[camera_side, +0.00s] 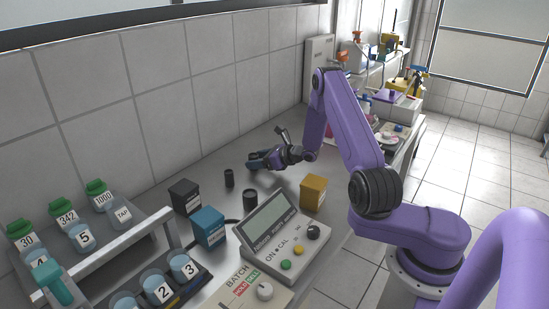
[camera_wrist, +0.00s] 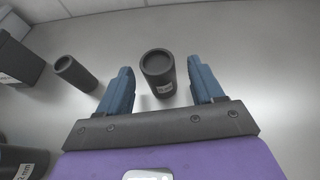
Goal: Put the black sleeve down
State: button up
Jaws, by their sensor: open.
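A black sleeve (camera_wrist: 158,75) with a small white label stands between the two open fingers of my gripper (camera_wrist: 160,88) in the wrist view. A gap shows on each side of it, and its base appears to be on the grey bench. In the side view my gripper (camera_side: 258,160) is low over the bench, and the sleeve is hard to make out among the fingers. A second black sleeve (camera_side: 229,178) stands to the left; it is also in the wrist view (camera_wrist: 75,74). A third, wider black sleeve (camera_side: 250,200) stands nearer the camera.
A black box (camera_side: 185,196), a blue box (camera_side: 208,227) and a yellow box (camera_side: 313,192) stand nearby. A meter with a screen (camera_side: 283,238) and a rack of numbered bottles (camera_side: 95,245) are in front. The bench beyond my fingers is clear up to the tiled wall.

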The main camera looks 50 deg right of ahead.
jog(key=v, duration=0.9)
jog(key=shift+s+d+r, duration=0.1)
jog(key=shift+s+r, duration=0.05)
jog(key=shift+s, duration=0.2)
jog(key=shift+s+r, duration=0.1)
jog(key=w+a+r+n+g+y, duration=0.25)
jog(key=a+n+y, duration=0.3)
jog(key=a, duration=0.45)
jog(key=s+a+r+n+g+y, duration=0.1)
jog(key=s+a+r+n+g, duration=0.2)
jog(key=s+a+n+g, duration=0.35)
jog(key=s+a+r+n+g+y, duration=0.2)
jog(key=s+a+r+n+g, duration=0.1)
jog(key=a+n, duration=0.65)
jog(key=s+r+n+h, duration=0.2)
jog(key=s+n+h, duration=0.3)
jog(key=s+n, duration=0.7)
jog(key=s+d+r+n+g+h, duration=0.1)
jog(key=s+n+h, duration=0.4)
jog(key=s+n, duration=0.8)
jog(key=shift+s+d+r+h, duration=0.25)
jog(key=shift+r+h, duration=0.1)
jog(key=shift+r, duration=0.3)
